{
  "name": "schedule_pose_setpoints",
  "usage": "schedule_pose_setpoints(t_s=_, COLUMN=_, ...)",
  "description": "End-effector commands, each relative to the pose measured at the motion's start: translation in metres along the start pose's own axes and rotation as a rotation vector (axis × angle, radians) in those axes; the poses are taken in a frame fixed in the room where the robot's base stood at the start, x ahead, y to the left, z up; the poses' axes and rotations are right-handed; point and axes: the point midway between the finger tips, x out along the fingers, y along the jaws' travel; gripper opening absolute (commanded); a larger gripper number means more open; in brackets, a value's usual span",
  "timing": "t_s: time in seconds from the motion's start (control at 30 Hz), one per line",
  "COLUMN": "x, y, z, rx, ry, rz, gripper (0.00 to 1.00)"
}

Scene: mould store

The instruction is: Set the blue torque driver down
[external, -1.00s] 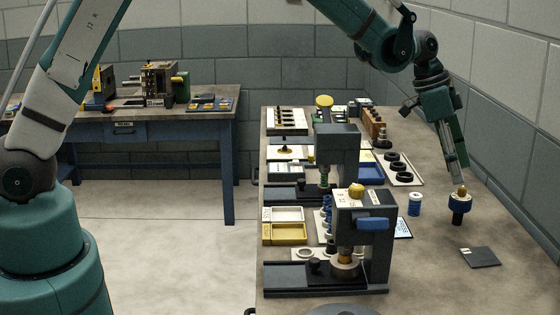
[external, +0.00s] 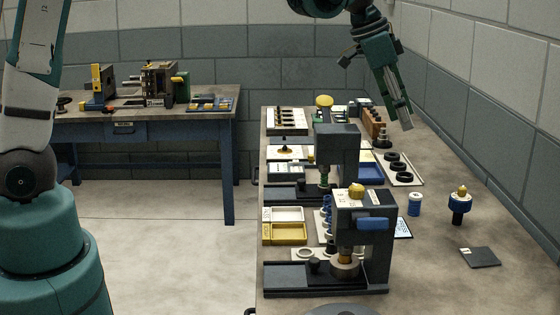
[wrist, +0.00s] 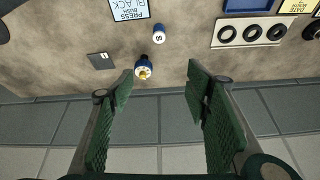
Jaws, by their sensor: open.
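The blue torque driver (external: 460,205) stands upright on the right side of the bench, with a dark lower part, a blue collar and a yellow top. It also shows in the wrist view (wrist: 143,69), seen from above, left of centre and beyond the fingers. My gripper (external: 405,122) is above the far right of the bench, apart from the driver. In the wrist view my gripper (wrist: 158,88) has its two green-padded fingers spread wide with nothing between them.
A blue-and-white spool (external: 415,204) stands left of the driver, and a dark flat plate (external: 480,257) lies in front. Black rings lie on a pale board (external: 405,178). Two dark presses (external: 365,235) fill the bench's left side. A block wall (external: 500,130) runs along the right.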

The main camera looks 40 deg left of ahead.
Motion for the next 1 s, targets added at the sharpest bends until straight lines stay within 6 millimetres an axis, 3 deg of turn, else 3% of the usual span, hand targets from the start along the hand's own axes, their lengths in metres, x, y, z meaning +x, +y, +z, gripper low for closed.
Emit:
schedule_pose_setpoints(t_s=0.1, x=-0.028, y=-0.003, z=0.021, rx=-0.045, ry=0.005, rz=-0.024, gripper=0.48)
schedule_pose_setpoints(t_s=0.5, x=-0.105, y=-0.007, z=0.090, rx=-0.194, ry=0.026, rz=-0.103, gripper=0.48)
schedule_pose_setpoints(t_s=1.0, x=-0.178, y=0.004, z=0.185, rx=-0.377, ry=0.061, rz=-0.200, gripper=0.48)
